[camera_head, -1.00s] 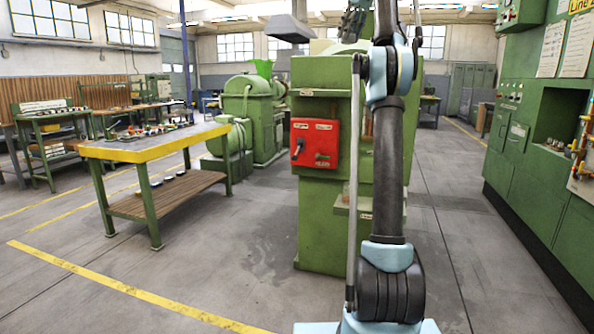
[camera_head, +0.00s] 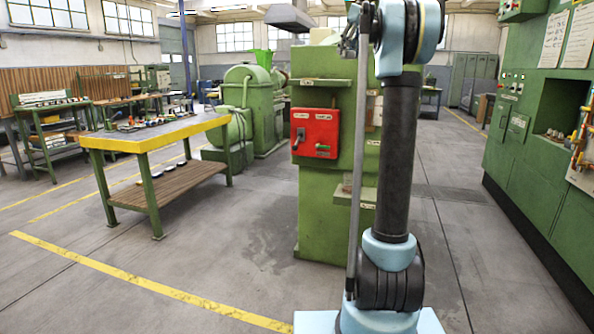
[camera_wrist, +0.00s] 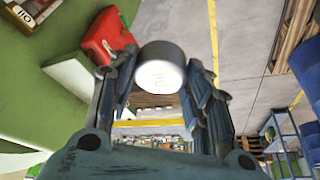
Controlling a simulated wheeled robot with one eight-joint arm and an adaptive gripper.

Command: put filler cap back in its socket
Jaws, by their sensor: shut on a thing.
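My gripper (camera_wrist: 160,68) is shut on the filler cap (camera_wrist: 161,77), a short pale grey cylinder held between the fingertips in the wrist view. The cap's round light face is turned toward the wrist camera. The cap is in the air, apart from anything but the fingers. In the head view my arm's upper end blocks most of the gripper, and I cannot make out the cap there. I cannot make out the socket in either view.
A green machine (camera_head: 325,210) with a red switch box (camera_head: 314,135) stands ahead of me; the box also shows in the wrist view (camera_wrist: 108,35). A yellow-edged workbench (camera_head: 150,143) is at left, green control cabinets (camera_head: 500,160) at right. The floor between is clear.

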